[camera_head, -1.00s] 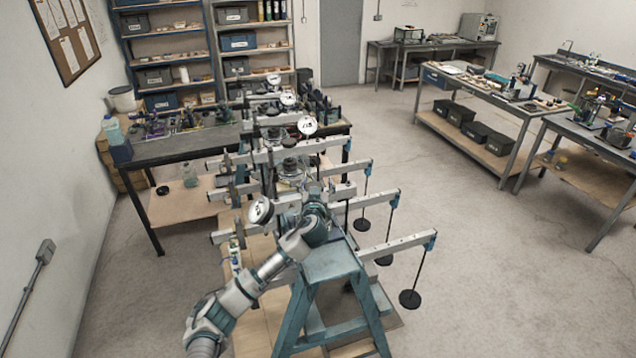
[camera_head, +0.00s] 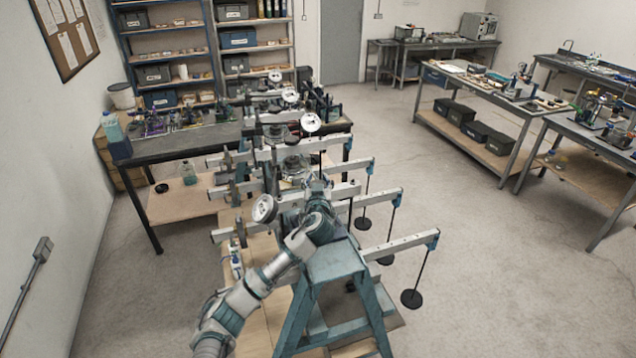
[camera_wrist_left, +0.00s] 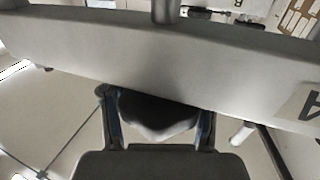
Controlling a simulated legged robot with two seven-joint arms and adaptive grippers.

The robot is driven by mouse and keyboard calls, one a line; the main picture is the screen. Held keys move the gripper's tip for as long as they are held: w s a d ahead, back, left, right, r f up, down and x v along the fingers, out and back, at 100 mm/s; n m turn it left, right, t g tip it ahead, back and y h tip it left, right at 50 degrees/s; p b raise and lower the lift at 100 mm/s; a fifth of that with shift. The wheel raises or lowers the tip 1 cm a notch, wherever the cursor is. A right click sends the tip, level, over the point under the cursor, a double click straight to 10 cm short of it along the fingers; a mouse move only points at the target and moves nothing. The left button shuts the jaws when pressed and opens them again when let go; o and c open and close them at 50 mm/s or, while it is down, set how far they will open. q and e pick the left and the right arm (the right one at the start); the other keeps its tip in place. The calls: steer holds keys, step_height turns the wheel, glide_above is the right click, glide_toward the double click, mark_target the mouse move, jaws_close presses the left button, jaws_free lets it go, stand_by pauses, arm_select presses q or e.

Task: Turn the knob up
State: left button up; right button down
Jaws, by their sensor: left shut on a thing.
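A dark rounded knob (camera_wrist_left: 155,116) sits between the two fingers of my left gripper (camera_wrist_left: 157,130) in the left wrist view. The gripper is shut on it, with a finger at each side. A pale grey beam (camera_wrist_left: 150,55) crosses behind the knob. In the head view my left gripper (camera_head: 318,192) is at the top of the teal lever stand (camera_head: 335,262), and my wrist hides the knob there. A round white dial (camera_head: 264,208) stands just left of the gripper. My right gripper is in neither view.
Several grey lever beams (camera_head: 400,243) reach out to the right with hanging black weights (camera_head: 411,299). A dark bench (camera_head: 180,146) stands behind on the left. More benches (camera_head: 490,100) stand at the right. The floor between (camera_head: 480,260) is clear.

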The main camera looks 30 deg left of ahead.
arm_select(q)
steer(key=n+g+y+b, duration=0.4)
steer(key=b, duration=0.1)
steer(key=f+n+g+y+b, duration=0.1)
steer(key=g+y+b, duration=0.1)
steer(key=shift+s+a+f+n, duration=0.1)
steer(key=shift+s+a+n, duration=0.2)
steer(key=shift+s+n, duration=0.1)
steer(key=g, duration=0.1)
steer(key=n+g+y+b, duration=0.1)
steer(key=n+g+b, duration=0.1)
steer(key=shift+s+a+r+g+y, duration=0.15)
steer(key=shift+s+r+g+y, duration=0.05)
steer(key=shift+s+g+y, duration=0.1)
steer(key=shift+s+r+n+g+y+b, duration=0.1)
steer(key=shift+n+g+y+b, duration=0.1)
steer(key=shift+n+g, duration=0.45)
steer(key=shift+s+n+g+y+b, duration=0.1)
steer(key=shift+n+g+y, duration=0.1)
steer(key=shift+n+g, duration=0.45)
steer(key=shift+a+g, duration=0.1)
steer(key=shift+g, duration=0.3)
steer(key=o, duration=1)
steer(key=shift+c, duration=0.2)
steer(key=shift+o, duration=0.2)
steer(key=shift+w+r, duration=0.1)
